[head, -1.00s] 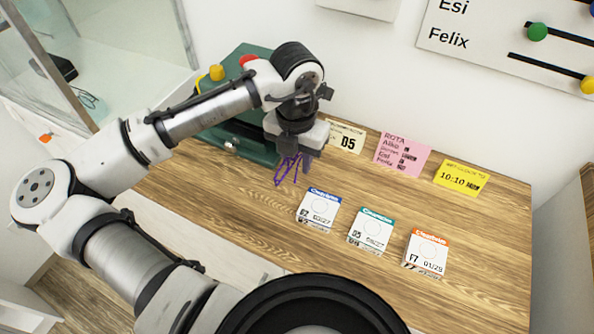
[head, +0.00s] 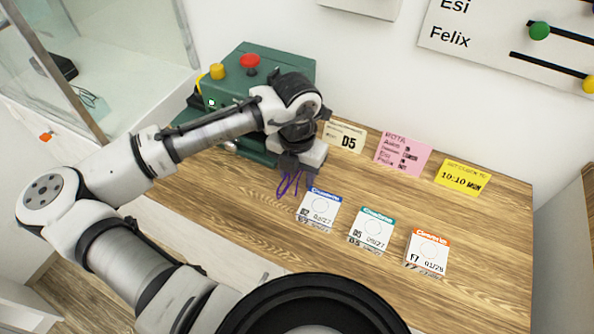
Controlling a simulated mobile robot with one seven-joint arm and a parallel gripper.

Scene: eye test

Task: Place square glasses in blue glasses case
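My gripper (head: 297,165) is over the wooden desk, left of the small boxes, pointing down. Purple-framed glasses (head: 288,184) hang at its fingertips, and the fingers appear shut on them. The glasses are seen at a slant, so I cannot tell the shape of their lenses. Another pair of glasses, thin and teal (head: 92,103), lies inside the glass cabinet at the left. A dark object, maybe a case (head: 63,68), is also in the cabinet. I cannot make out a blue glasses case.
Three white boxes with blue (head: 319,207), teal (head: 371,230) and orange (head: 427,252) bands stand on the desk (head: 480,220). A green machine (head: 285,67) with red and yellow knobs stands behind my arm. Notes line the wall side. The desk's right part is clear.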

